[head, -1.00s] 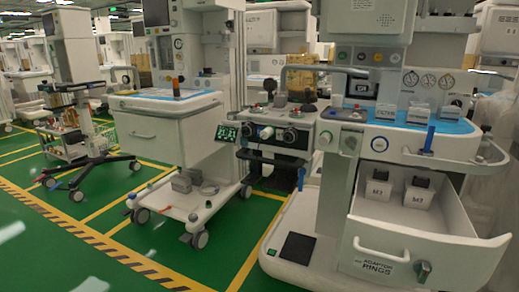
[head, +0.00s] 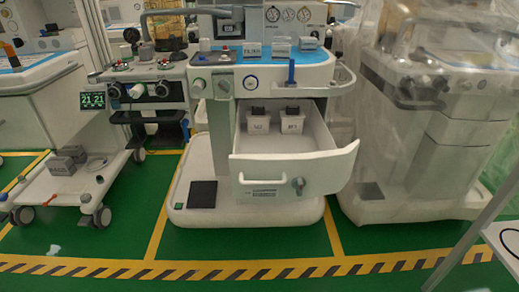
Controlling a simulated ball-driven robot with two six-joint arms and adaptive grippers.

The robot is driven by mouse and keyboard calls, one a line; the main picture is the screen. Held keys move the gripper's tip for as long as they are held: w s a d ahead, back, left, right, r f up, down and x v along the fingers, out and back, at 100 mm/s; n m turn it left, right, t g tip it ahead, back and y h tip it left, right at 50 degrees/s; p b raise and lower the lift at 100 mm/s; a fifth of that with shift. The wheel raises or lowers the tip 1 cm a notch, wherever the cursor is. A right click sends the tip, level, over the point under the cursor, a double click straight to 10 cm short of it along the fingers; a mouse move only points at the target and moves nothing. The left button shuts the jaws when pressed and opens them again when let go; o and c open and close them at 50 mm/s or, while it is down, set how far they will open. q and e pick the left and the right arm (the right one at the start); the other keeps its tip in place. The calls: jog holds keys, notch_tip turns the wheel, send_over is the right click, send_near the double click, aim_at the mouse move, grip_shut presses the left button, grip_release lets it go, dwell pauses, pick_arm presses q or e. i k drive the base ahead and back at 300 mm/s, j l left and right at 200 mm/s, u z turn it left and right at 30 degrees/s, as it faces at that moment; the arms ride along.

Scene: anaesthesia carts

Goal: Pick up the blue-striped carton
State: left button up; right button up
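I cannot make out a blue-striped carton for certain. Small white boxes stand on the blue top of the middle cart: one with dark lettering (head: 252,50), one beside it (head: 281,48) and one farther right (head: 308,44). They are too small to show stripes. The middle cart's drawer (head: 290,172) is pulled open. Inside stand two small white labelled bins, a left one (head: 258,126) and a right one (head: 292,125), each with a dark thing on top. Neither of my grippers shows in the head view.
A lower cart with grey blocks (head: 68,160) stands at the left. A plastic-covered cart (head: 430,110) stands at the right. A white surface edge (head: 503,243) cuts in at the lower right. Green floor in front of the middle cart is clear, crossed by a striped yellow-black line (head: 200,271).

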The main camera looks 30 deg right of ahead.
aim_at(307, 44)
jog(key=l+z, duration=0.1)
jog(key=z, duration=0.35)
jog(key=l+z, duration=0.15)
jog(key=z, duration=0.3)
